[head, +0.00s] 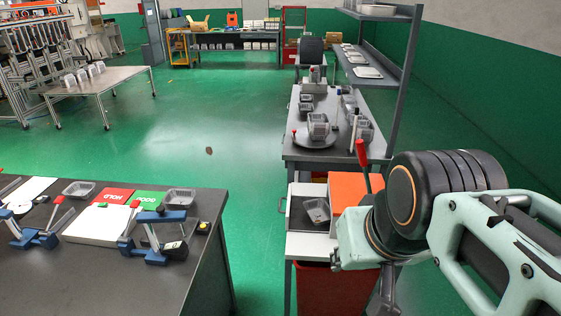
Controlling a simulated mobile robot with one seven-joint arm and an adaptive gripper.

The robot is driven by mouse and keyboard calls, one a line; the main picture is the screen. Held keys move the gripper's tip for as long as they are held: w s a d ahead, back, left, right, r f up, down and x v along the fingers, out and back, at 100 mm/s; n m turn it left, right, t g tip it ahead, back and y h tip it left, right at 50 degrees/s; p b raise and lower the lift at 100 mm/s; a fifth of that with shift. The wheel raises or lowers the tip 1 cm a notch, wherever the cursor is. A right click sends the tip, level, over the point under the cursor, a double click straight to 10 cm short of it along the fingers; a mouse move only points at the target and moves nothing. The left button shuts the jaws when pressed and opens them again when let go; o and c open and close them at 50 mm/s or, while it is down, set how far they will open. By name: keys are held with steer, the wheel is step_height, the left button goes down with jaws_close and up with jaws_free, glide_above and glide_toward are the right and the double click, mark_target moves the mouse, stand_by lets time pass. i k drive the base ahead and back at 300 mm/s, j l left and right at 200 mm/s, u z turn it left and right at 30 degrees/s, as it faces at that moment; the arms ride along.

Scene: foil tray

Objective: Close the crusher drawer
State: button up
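The crusher (352,189) is an orange-topped box with a red lever, right of the middle in the head view. Its pale drawer (304,246) stands pulled out to the left of the orange top. A small foil tray (316,211) lies in the drawer. My arm reaches in from the right and hides part of the crusher. My gripper (386,294) points down at the bottom edge, right of the drawer front and apart from it in the picture. Its fingertips are not clearly seen, so I cannot tell whether it is open.
A red bin (331,290) stands below the drawer. A dark bench (297,150) with trays and machines runs behind, with a shelf rack (386,79) to its right. A table (110,276) with blue clamps, signs and trays is at the left. Green floor lies clear between them.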

mark_target(300, 220)
steer(key=k+j+z, duration=0.3)
steer(key=k+j, duration=0.2)
steer(key=k+j+z, duration=0.15)
steer(key=j, duration=0.2)
steer(key=k+j+z, duration=0.1)
steer(key=k+j, duration=0.2)
steer(key=j, duration=0.45)
steer(key=k+j+z, duration=0.15)
steer(key=j, duration=0.3)
steer(key=k+j, duration=0.1)
steer(key=j, duration=0.35)
steer(key=i+l, duration=0.1)
steer(key=l, duration=0.4)
steer(key=i+l, duration=0.15)
steer(key=l, duration=0.35)
steer(key=i+l+u, duration=0.1)
steer(key=l, duration=0.4)
steer(key=i+l+u, duration=0.1)
steer(key=i+l, duration=0.15)
steer(key=i+l+u, duration=0.1)
steer(key=l, duration=0.35)
steer(key=i+l+u, duration=0.15)
steer(key=i, duration=0.4)
steer(key=i+l+u, duration=0.2)
steer(key=i, duration=0.3)
